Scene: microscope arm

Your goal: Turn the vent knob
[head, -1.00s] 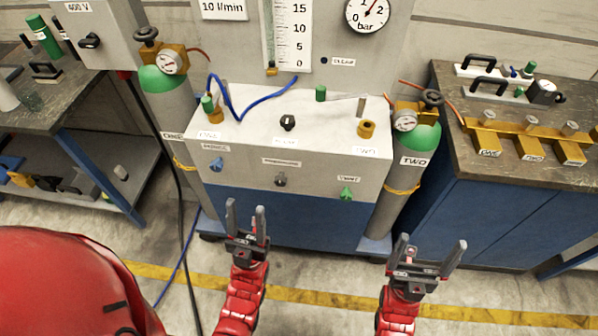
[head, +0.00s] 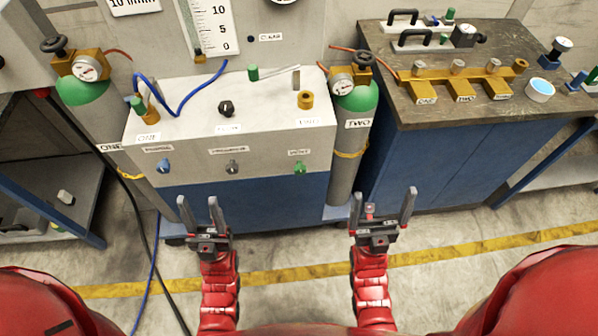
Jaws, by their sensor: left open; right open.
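The vent knob is the small green knob (head: 300,168) on the lower right of the cabinet's front face, under a label that reads VENT. A blue knob (head: 163,166) and a grey knob (head: 232,167) sit to its left on the same face. My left gripper (head: 197,212) is open and empty, below and in front of the cabinet's left half. My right gripper (head: 383,207) is open and empty, below and to the right of the vent knob. Both grippers are apart from the cabinet. The vent knob is in full view.
The white and blue cabinet (head: 255,190) stands between two gas cylinders; the right one (head: 347,170) is beside the vent knob. A blue hose (head: 178,112) and a black knob (head: 226,108) are on its top. A blue workbench (head: 450,165) stands at right. The floor in front is clear.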

